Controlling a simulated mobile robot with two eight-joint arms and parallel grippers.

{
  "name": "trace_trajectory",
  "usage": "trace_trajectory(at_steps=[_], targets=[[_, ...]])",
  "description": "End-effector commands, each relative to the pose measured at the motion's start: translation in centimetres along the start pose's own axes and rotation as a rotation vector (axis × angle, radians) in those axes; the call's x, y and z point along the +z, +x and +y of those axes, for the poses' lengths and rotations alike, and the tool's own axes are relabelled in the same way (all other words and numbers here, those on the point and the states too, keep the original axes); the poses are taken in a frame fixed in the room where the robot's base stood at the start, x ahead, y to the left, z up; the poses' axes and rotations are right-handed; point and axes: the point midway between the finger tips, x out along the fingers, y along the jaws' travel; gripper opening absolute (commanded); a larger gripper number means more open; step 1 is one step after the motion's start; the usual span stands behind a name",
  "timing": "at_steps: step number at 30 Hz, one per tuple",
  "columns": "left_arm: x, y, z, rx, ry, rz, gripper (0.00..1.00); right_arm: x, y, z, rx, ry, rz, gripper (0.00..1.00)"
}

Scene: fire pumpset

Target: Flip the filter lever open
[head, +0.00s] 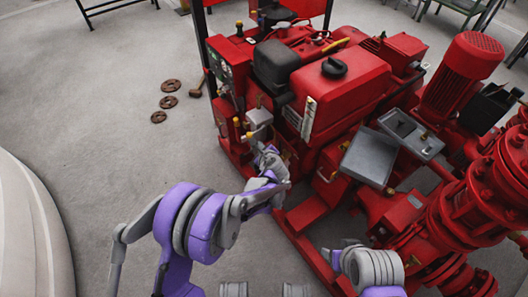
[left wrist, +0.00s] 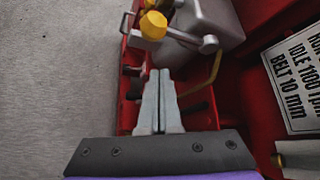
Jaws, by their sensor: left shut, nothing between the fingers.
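My left gripper (head: 268,153) is shut and empty, at the near left side of the red pumpset. Its two fingers also show pressed together in the left wrist view (left wrist: 161,75). Just beyond the fingertips is a yellow knob (left wrist: 153,25) beside a grey metal housing (left wrist: 218,18), with a visible gap to the fingers. A grey rod with a round end (left wrist: 208,44) crosses in front of the housing. The housing also shows in the head view (head: 259,117). I cannot tell for certain which part is the filter lever. My right gripper (head: 338,254) is low in the head view; its fingers are unclear.
A label plate (left wrist: 298,75) is right of the left fingers. Several brown round parts (head: 168,101) lie on the floor. The grey floor (head: 90,110) at left is mostly clear.

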Motion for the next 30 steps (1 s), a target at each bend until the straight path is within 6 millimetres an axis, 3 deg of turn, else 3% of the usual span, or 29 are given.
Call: trace_trajectory(at_steps=[3, 9, 30], targets=[[1.9, -1.0, 0.0, 0.000, -0.002, 0.000, 0.00, 0.0, -0.1, 0.0, 0.000, 0.000, 0.000, 0.61], [3.2, -1.4, 0.0, 0.000, -0.001, 0.000, 0.00, 0.0, 0.0, 0.0, 0.000, 0.000, 0.000, 0.61], [3.5, -1.7, -0.2, 0.032, 0.043, 0.000, 0.00, -0.1, -0.1, 0.0, 0.000, 0.000, 0.000, 0.61]])
